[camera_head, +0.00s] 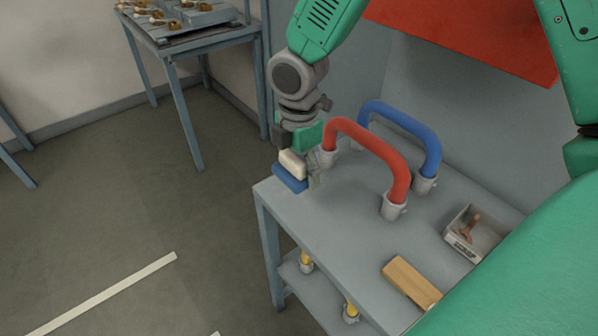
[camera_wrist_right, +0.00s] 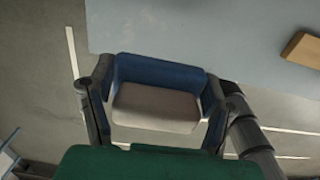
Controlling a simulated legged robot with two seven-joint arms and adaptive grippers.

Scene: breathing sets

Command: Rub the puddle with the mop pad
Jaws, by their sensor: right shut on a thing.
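The mop pad (camera_head: 289,178) has a blue base and a cream block on top. My right gripper (camera_head: 298,162) is shut on the cream block, blue side down, at the far left corner of the grey table (camera_head: 335,222). I cannot tell whether the pad touches the tabletop. In the right wrist view the pad (camera_wrist_right: 160,85) sits between the two fingers (camera_wrist_right: 157,108), with the table edge behind it. I see no clear puddle; it may be hidden or too faint to make out. My left gripper is not in view.
A red handle (camera_head: 375,150) and a blue handle (camera_head: 405,125) stand on the table close right of the gripper. A wooden block (camera_head: 411,283) and an open box (camera_head: 472,233) lie nearer. Another table (camera_head: 190,35) stands at the back left. The tabletop's front left is clear.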

